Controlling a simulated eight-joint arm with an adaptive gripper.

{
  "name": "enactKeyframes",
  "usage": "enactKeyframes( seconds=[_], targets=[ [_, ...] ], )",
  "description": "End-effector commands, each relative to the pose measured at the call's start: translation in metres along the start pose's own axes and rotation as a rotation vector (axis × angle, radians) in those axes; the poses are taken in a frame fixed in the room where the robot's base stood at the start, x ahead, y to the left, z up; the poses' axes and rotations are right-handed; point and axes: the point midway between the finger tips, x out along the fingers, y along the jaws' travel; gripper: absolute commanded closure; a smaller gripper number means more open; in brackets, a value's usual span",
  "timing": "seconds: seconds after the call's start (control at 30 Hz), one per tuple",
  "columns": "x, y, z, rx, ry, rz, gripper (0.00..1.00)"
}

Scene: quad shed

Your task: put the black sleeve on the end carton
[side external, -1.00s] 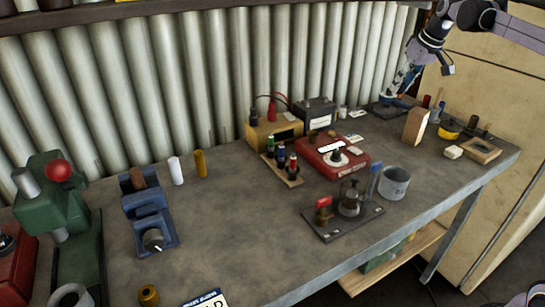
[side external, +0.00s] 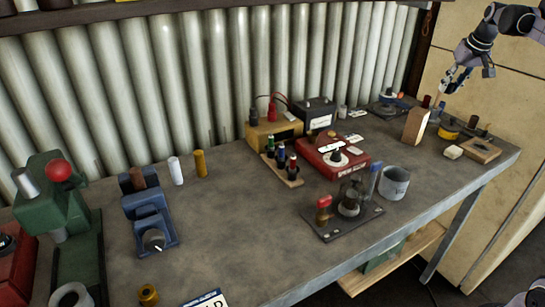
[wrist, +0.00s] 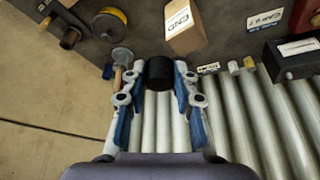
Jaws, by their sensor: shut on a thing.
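The black sleeve (wrist: 159,73) shows in the wrist view between my fingertips; my gripper (wrist: 158,84) is shut on it. In the side external view my gripper (side external: 457,82) is raised above the far right end of the bench, and I cannot make out the sleeve clearly there. The end carton (side external: 415,126) is a tan block standing upright on the bench, below and left of my gripper. In the wrist view the carton (wrist: 184,28) bears an "END" label and lies beyond the sleeve, apart from it.
Near the carton are a yellow round item (side external: 449,130), a small pale block (side external: 453,152) and a wooden block (side external: 482,150). A grey can (side external: 393,184), a red device (side external: 331,157) and a black battery (side external: 316,112) stand left of it.

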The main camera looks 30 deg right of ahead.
Motion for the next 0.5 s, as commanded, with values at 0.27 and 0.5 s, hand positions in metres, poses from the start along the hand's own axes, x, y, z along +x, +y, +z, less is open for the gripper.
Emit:
enactKeyframes(
  seconds=[0.27,0.5],
  targets=[
    [0.039,-0.039,-0.017,-0.003,0.000,-0.001,0.90],
    [0.053,-0.047,-0.019,-0.001,-0.001,0.001,0.90]
  ],
)
